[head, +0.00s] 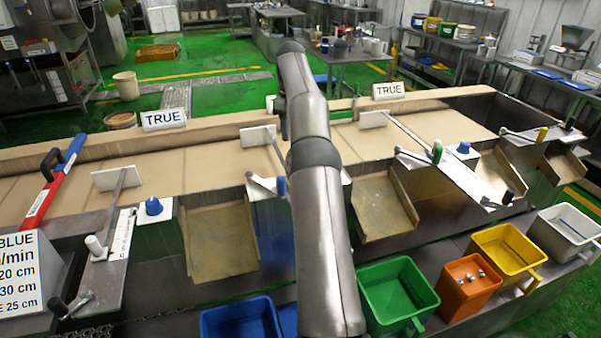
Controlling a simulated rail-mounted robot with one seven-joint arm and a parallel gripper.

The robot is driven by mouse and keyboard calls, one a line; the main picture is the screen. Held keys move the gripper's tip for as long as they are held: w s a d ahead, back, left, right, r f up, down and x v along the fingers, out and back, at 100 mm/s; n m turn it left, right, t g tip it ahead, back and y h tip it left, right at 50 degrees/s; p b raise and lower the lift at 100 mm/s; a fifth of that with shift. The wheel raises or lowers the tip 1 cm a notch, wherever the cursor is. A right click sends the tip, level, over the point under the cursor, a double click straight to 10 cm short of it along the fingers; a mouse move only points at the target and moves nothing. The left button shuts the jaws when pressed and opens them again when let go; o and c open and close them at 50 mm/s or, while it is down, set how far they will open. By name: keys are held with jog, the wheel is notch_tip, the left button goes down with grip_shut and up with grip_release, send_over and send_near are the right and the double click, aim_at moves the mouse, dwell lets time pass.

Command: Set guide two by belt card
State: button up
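The card (20,270) at the far left is cut off by the picture edge; "BLUE", "/min", "20 cm", "30 cm" and "E 25 cm" are readable. The second guide from the left has a pale paddle (257,136) standing on the brown belt (215,158). A blue-topped handle (281,186) and a pale lever (262,182) stand at the belt's front edge, partly behind my arm. The first guide's paddle (115,179) lies left, its rod running to a white handle (95,245) by a scale. My gripper's fingers are hidden behind my arm.
Another paddle (373,120) has a rod to a green handle (437,151); a yellow handle (541,134) is farther right. Two "TRUE" signs (163,119) stand behind the belt. Chutes (218,243) lead toward coloured bins (398,295). A red-and-blue bar (50,185) is left.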

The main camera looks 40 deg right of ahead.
notch_tip(320, 180, down, 16)
jog(key=shift+a+f+b, duration=0.15)
jog(key=shift+b, duration=0.2)
